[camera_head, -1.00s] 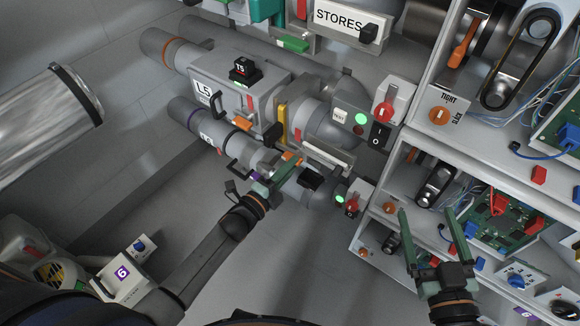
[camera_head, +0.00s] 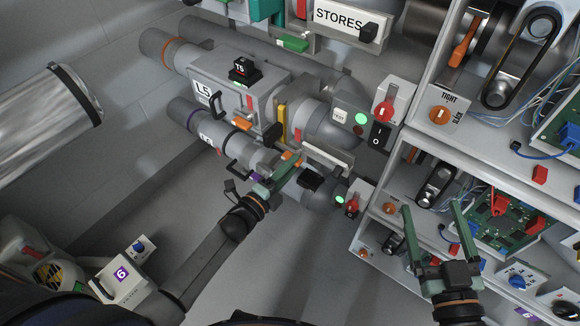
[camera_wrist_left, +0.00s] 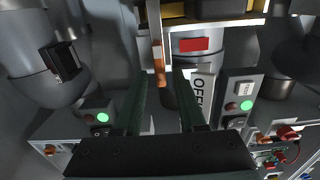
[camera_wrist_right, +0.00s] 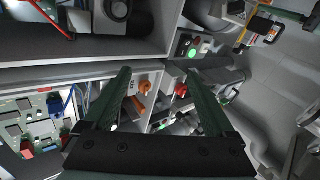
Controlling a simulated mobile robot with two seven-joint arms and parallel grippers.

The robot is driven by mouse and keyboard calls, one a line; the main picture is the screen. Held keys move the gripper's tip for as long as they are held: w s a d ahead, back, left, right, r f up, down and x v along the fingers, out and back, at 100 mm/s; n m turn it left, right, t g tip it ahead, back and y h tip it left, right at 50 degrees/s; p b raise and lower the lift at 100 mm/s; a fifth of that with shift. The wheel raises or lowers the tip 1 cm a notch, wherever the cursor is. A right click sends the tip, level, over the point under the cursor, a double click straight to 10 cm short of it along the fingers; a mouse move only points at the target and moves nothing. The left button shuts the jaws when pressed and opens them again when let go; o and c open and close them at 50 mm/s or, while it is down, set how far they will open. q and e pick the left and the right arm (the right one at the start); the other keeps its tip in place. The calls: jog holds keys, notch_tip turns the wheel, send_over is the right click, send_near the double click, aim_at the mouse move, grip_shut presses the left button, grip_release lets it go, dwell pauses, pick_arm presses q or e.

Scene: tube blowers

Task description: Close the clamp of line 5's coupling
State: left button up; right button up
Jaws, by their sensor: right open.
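Line 5's housing, marked L5 (camera_head: 203,89), is a grey box on the upper pipe. At its right end a coupling has a yellow band (camera_head: 282,122). An orange-tipped lever (camera_head: 290,156) hangs below the coupling; it also shows in the left wrist view (camera_wrist_left: 158,62) beside a plate reading OPEN (camera_wrist_left: 200,92). My left gripper (camera_head: 287,172) is open, its fingertips either side of the lever's orange tip in the left wrist view; contact is unclear. My right gripper (camera_head: 432,210) is open and empty in front of the shelving at the right.
Line 6's pipe (camera_head: 222,134) runs just below line 5. Switch boxes with red knobs (camera_head: 388,108) stand right of the coupling. The shelf unit (camera_head: 408,135) with wiring and boards fills the right. The grey floor (camera_head: 280,260) between the arms is clear.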

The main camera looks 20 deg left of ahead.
pick_arm(q)
jog(key=shift+o, duration=0.3)
jog(key=shift+s, duration=0.15)
jog(key=p+v, duration=0.2)
jog(key=v, duration=1)
pick_arm(e)
jog(key=s+f+m+g+h, duration=0.1)
jog(key=s+f+g, duration=0.2)
jog(key=f, duration=0.8)
jog(key=shift+d+f+m+g+h, duration=0.15)
jog(key=shift+f+m+g+h, duration=0.2)
jog(key=shift+g, duration=0.75)
pick_arm(q)
jog(key=shift+s+r, duration=0.1)
pick_arm(e)
jog(key=shift+r, duration=0.1)
